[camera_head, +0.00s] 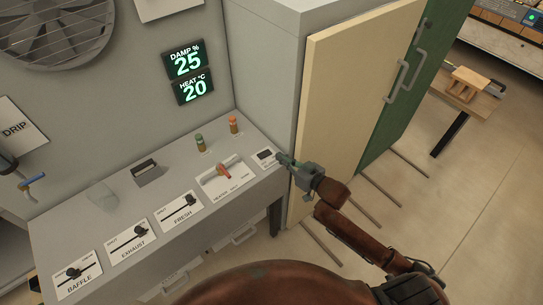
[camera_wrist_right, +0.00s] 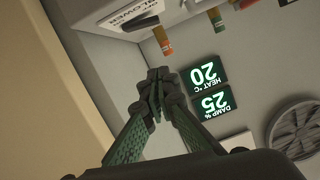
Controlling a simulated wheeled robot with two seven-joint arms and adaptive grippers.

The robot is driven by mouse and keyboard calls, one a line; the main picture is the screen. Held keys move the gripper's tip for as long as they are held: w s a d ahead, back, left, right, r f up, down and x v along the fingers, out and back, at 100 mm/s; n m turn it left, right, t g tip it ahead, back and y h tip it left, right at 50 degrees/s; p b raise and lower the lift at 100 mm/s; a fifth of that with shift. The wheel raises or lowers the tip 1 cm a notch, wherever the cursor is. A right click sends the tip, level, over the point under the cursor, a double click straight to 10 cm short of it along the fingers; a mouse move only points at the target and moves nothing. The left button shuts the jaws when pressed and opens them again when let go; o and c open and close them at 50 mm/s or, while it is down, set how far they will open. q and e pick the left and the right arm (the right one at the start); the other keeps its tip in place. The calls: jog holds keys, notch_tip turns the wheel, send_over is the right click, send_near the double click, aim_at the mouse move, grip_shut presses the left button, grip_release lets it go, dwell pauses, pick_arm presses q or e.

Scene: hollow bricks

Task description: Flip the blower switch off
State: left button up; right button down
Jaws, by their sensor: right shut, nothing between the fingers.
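The blower switch (camera_head: 265,155) is a small dark rocker on a white plate at the right end of the grey control desk. Its plate, marked BLOWER (camera_wrist_right: 128,14), also shows at the top of the wrist view, where the dark switch (camera_wrist_right: 146,22) is seen edge-on. I cannot tell its position. My right gripper (camera_head: 284,159) is just right of the switch plate, by the desk's right end. In the wrist view its green fingers (camera_wrist_right: 156,82) meet at the tips, shut and empty, with a visible gap to the plate. My left gripper is not in view.
The heater lever (camera_head: 224,171), fresh slider (camera_head: 190,201), exhaust slider and baffle slider line the desk. A cream door (camera_head: 345,100) is close to my right arm. Displays (camera_head: 188,72) read 25 and 20.

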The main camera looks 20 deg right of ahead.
send_over(264, 161)
jog(key=d, duration=0.1)
jog(key=shift+w+f+b, duration=0.2)
jog(key=shift+f+b, duration=0.1)
jog(key=shift+f, duration=0.85)
notch_tip(264, 161, down, 3)
jog(key=shift+a+r, duration=0.15)
jog(key=shift+r, duration=0.05)
jog(key=shift+s+a+f, duration=0.1)
jog(key=shift+f, duration=0.6)
jog(key=shift+s+a+f+n, duration=0.1)
jog(key=shift+a+f+n, duration=0.05)
jog(key=shift+f+n, duration=0.3)
jog(key=shift+r, duration=0.1)
